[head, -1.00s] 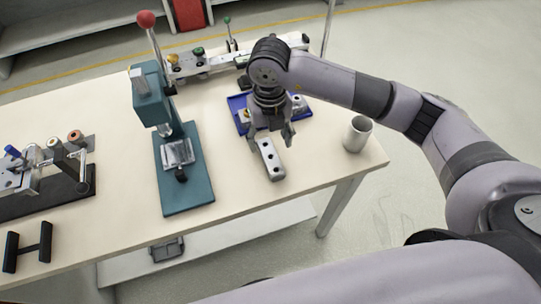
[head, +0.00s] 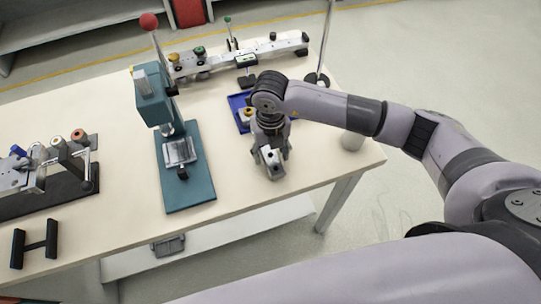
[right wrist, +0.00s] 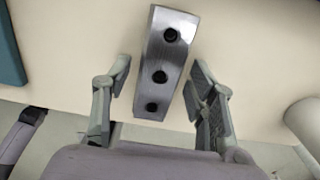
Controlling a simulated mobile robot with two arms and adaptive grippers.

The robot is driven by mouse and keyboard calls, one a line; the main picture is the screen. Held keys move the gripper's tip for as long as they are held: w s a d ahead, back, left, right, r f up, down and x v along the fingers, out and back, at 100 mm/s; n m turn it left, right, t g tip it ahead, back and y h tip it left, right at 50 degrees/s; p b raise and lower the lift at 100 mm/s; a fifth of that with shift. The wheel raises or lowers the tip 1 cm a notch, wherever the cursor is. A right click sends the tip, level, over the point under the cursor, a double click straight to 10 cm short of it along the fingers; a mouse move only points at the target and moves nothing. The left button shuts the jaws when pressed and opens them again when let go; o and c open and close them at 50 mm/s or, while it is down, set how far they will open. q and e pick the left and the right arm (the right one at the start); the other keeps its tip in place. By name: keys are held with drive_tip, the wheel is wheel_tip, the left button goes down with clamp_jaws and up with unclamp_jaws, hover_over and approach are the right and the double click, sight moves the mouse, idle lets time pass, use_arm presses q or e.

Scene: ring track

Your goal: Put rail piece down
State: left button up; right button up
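The rail piece (right wrist: 160,70) is a grey metal block with a row of dark holes. In the right wrist view it lies between the fingers of my right gripper (right wrist: 160,92), with gaps showing beside it. In the head view the rail piece (head: 275,172) is near the front of the table (head: 232,160), mostly hidden under my right gripper (head: 270,162). My right gripper is open around the piece. My left gripper is not in view.
A teal press (head: 188,190) with a red knob stands to the left. A blue tray (head: 236,104) is behind the gripper. A long rail fixture (head: 240,60) lies at the back.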

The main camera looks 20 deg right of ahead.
clamp_jaws()
idle(0.4)
drive_tip(key=shift+r, duration=0.1)
